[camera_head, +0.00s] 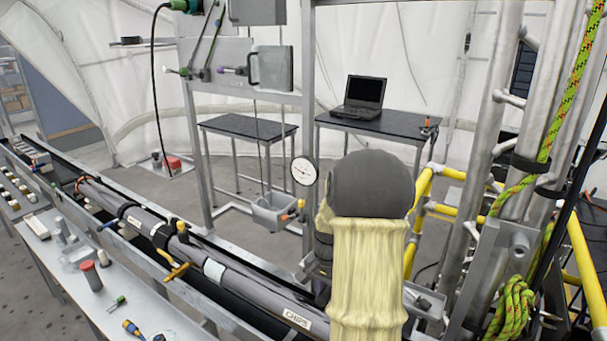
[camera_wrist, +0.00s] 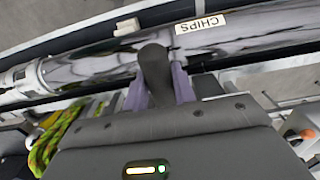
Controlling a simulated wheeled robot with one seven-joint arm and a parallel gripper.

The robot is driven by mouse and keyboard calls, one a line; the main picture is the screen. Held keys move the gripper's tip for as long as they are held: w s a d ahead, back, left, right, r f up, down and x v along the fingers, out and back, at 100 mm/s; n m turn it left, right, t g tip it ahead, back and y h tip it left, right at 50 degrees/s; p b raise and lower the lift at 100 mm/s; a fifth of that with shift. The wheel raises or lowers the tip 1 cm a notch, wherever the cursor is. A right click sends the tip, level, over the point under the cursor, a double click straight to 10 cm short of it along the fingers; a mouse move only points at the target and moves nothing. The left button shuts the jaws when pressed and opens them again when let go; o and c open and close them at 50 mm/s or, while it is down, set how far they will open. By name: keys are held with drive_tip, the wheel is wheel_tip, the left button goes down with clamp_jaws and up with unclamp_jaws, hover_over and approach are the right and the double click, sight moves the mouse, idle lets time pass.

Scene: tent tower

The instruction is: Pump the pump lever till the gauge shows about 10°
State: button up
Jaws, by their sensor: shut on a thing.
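The round white gauge (camera_head: 304,171) is at the middle of the head view, just left of my arm. Its thin dark needle is too small to read exactly. In the wrist view my gripper (camera_wrist: 158,88) has its two purple fingers on either side of a dark, rounded handle, which appears to be the pump lever (camera_wrist: 154,62). The fingers are shut on it. In the head view my arm's dark joint and pale yellow sleeve hide the gripper and the lever. The lever's base is not visible.
A long grey tube labelled CHIPS (camera_head: 298,318) lies in a trough and passes behind the lever in the wrist view. A metal frame with a grey bucket (camera_head: 275,210) stands left of my arm. Steel poles with green rope (camera_head: 513,308) and yellow railings crowd the right.

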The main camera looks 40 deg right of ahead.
drive_tip(key=shift+f+b, duration=1.2)
drive_tip(key=shift+f, duration=0.8)
drive_tip(key=shift+w+d+r+p, duration=0.1)
drive_tip(key=shift+d+r+p, duration=0.05)
drive_tip(key=shift+r+p, duration=1.3)
drive_tip(key=shift+w+d+r+p, duration=0.1)
drive_tip(key=shift+r+p, duration=1.05)
drive_tip(key=shift+r, duration=0.45)
drive_tip(key=shift+s, duration=0.1)
drive_tip(key=shift+w+d+r+p, duration=0.1)
drive_tip(key=shift+d+r+p, duration=0.15)
drive_tip(key=shift+r+p, duration=0.45)
drive_tip(key=shift+w+d+r+p, duration=0.15)
drive_tip(key=shift+d+r+p, duration=0.1)
drive_tip(key=shift+r+p, duration=0.45)
drive_tip(key=shift+w+d+r+p, duration=0.1)
drive_tip(key=shift+d+r+p, duration=0.15)
drive_tip(key=shift+r+p, duration=0.45)
